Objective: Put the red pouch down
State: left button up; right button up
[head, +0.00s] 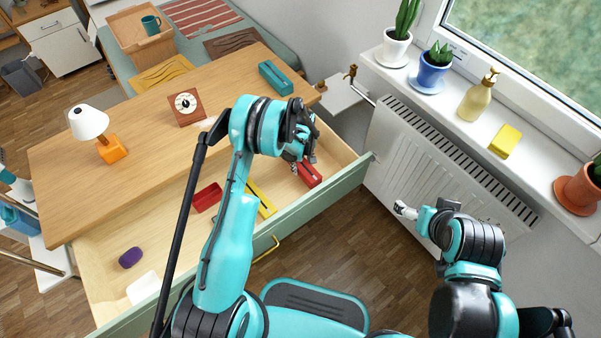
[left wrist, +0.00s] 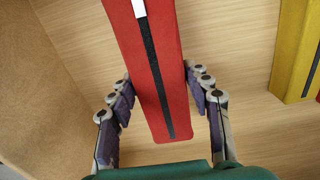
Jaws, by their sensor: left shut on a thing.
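The red pouch (head: 311,175), long with a black zip strip, is at the right end of the open drawer, beneath my left gripper (head: 300,158). In the left wrist view the red pouch (left wrist: 160,70) runs between the fingers of my left gripper (left wrist: 163,105), which is shut on it near its lower end. The pale drawer floor lies below it; I cannot tell whether the pouch touches it. My right gripper (head: 405,211) is off to the right, near the radiator, with no thing seen in it; its opening is unclear.
The open drawer (head: 336,192) also holds a yellow pouch (head: 262,200), a red box (head: 207,197), a purple item (head: 130,257) and a white item (head: 143,288). The drawer's right wall is close. The desk top (head: 150,140) carries a lamp (head: 90,124) and a clock (head: 187,108).

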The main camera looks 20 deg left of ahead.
aim_at(302, 170)
pick_arm(q)
notch_tip(302, 170, down, 4)
jog(key=shift+r+b, duration=0.2)
jog(key=shift+b, duration=0.45)
jog(key=shift+r, duration=0.1)
jog(key=o, duration=1.3)
